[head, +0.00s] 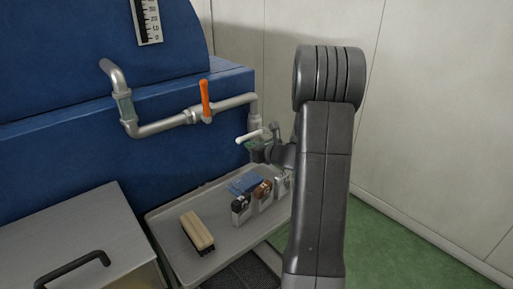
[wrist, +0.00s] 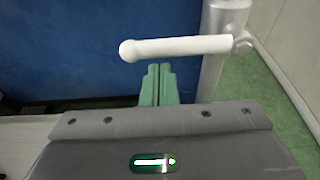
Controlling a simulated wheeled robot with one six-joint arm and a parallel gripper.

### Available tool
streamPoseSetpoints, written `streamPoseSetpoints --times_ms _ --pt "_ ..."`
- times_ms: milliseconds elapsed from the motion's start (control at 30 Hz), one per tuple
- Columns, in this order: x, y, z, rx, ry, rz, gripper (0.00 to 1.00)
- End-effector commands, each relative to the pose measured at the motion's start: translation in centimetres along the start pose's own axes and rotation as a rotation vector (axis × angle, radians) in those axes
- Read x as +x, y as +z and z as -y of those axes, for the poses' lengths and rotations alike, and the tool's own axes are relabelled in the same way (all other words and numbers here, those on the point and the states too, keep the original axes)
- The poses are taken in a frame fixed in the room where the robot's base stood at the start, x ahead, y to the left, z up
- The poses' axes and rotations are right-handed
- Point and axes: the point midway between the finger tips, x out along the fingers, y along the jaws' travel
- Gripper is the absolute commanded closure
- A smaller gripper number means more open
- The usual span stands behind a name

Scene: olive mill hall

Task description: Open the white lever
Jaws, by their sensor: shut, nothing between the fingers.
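The white lever (head: 249,136) sticks out to the left from the lower end of the grey pipe, on the right side of the blue tank. In the wrist view the lever (wrist: 180,47) lies almost level, with a round knob at its left end and its pivot on the upright pipe at right. My gripper (wrist: 159,70) has green fingers, shut and empty. The fingertips appear just below the lever in the picture, left of its middle; I cannot tell whether they touch it. In the head view my arm hides part of the gripper.
An orange lever (head: 205,99) stands upright on the grey pipe (head: 160,128) to the left. A metal box (head: 75,240) is at lower left. Green floor is free at right.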

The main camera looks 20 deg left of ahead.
Motion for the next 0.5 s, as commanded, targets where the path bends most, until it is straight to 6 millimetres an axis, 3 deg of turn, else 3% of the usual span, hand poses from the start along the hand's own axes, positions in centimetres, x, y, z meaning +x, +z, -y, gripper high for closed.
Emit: streamPoseSetpoints --times_ms 500 --pt "-0.07 0.38 -0.01 0.024 0.006 -0.001 1.0"
